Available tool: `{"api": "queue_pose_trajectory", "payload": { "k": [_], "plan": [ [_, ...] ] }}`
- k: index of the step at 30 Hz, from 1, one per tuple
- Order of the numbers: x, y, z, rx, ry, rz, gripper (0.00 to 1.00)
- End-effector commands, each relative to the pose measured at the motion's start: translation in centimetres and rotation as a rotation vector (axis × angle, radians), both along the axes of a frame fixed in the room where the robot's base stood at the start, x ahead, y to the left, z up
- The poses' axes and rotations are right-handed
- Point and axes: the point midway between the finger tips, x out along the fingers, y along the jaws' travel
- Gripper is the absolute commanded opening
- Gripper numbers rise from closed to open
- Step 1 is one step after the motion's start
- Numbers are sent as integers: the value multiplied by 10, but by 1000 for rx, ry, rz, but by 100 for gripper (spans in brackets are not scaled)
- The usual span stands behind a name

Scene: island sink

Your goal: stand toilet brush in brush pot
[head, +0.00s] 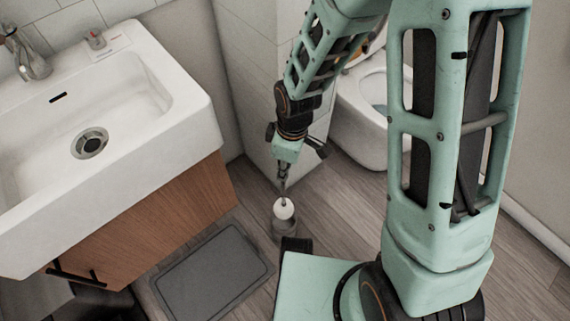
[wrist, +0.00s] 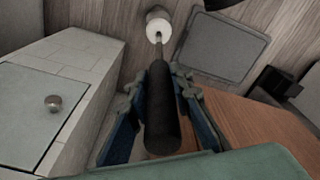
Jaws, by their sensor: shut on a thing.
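My gripper (head: 284,168) points down in the head view and is shut on the toilet brush. In the wrist view, my gripper's fingers (wrist: 158,80) lie on both sides of the brush's dark handle (wrist: 161,115). A thin shaft runs from the handle to the white brush head (wrist: 159,27). In the head view the white head (head: 284,208) is at the top of a grey pot-like shape (head: 285,227) on the floor. I cannot tell whether the head is inside the pot or just above it.
A grey mat (head: 215,270) lies on the wood floor left of the pot. A white sink (head: 150,105) over a wooden cabinet (head: 160,230) is at the left. A toilet (head: 365,115) stands behind at the right. A tiled wall block (head: 262,95) rises close behind my gripper.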

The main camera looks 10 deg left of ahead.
Motion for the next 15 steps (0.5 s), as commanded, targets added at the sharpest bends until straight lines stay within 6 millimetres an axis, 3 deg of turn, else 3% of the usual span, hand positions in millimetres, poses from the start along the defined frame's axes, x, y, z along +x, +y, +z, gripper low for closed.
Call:
{"api": "queue_pose_trajectory", "payload": {
  "k": [15],
  "plan": [
    [0, 0, -46, 1, -1, 1, 0]
  ]
}}
